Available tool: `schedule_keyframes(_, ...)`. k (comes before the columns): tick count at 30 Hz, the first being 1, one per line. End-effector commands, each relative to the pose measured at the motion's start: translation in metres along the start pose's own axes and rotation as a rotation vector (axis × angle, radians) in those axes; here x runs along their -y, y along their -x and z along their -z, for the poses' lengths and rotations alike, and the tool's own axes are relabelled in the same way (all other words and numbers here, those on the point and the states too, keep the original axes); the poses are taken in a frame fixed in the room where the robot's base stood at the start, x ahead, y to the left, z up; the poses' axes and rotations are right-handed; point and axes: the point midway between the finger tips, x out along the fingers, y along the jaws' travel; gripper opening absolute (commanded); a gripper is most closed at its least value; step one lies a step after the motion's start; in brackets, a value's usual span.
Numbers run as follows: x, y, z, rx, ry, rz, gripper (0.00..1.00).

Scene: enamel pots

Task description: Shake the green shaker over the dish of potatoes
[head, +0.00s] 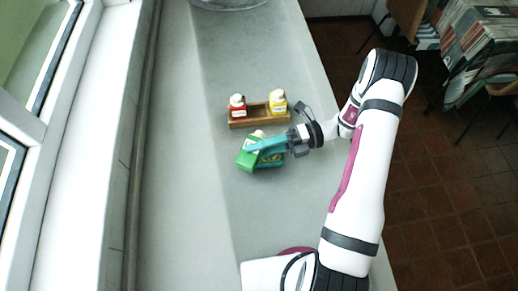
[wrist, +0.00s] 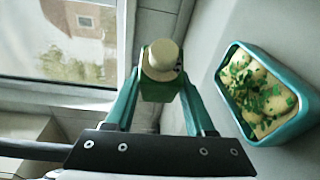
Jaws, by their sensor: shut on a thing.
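The green shaker (head: 246,158) is held between the teal fingers of my gripper (head: 256,146), which is shut on it. Its pale cap shows at its upper end in the head view, and the shaker looks somewhat tilted. In the wrist view the green shaker (wrist: 160,91) sits between the two fingertips with its cream cap toward the camera. The teal dish of potatoes (head: 273,164) is partly hidden behind the shaker and gripper in the head view. In the wrist view the dish (wrist: 291,131) is to the right of the shaker, holding potatoes (wrist: 262,75) with green bits on them.
A wooden rack (head: 257,121) behind the gripper holds a red shaker (head: 237,106) and a yellow shaker (head: 278,103). A glass or metal bowl (head: 228,4) is cut off at the far edge. The grey counter left of the dish is clear, and a window lies beyond it.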

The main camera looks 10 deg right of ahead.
Motion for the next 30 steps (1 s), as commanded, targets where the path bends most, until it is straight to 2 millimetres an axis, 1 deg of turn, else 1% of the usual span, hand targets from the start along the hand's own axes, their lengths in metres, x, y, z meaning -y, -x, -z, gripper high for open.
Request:
schedule_keyframes(1,-0.003,0.001,-0.001,0.0,0.058,0.05,0.0)
schedule_keyframes(3,-0.003,0.002,-0.001,-0.002,0.106,0.094,0.0)
schedule_keyframes(10,-0.003,0.002,-0.001,-0.002,0.122,0.108,0.0)
schedule_keyframes(11,-0.004,0.002,-0.001,-0.002,0.147,0.128,0.0)
schedule_keyframes(15,-0.012,0.002,-0.001,-0.002,0.349,0.289,0.0)
schedule_keyframes(17,-0.013,0.003,-0.001,-0.001,0.386,0.319,0.0)
schedule_keyframes(30,-0.012,0.003,-0.001,-0.001,0.388,0.32,0.0)
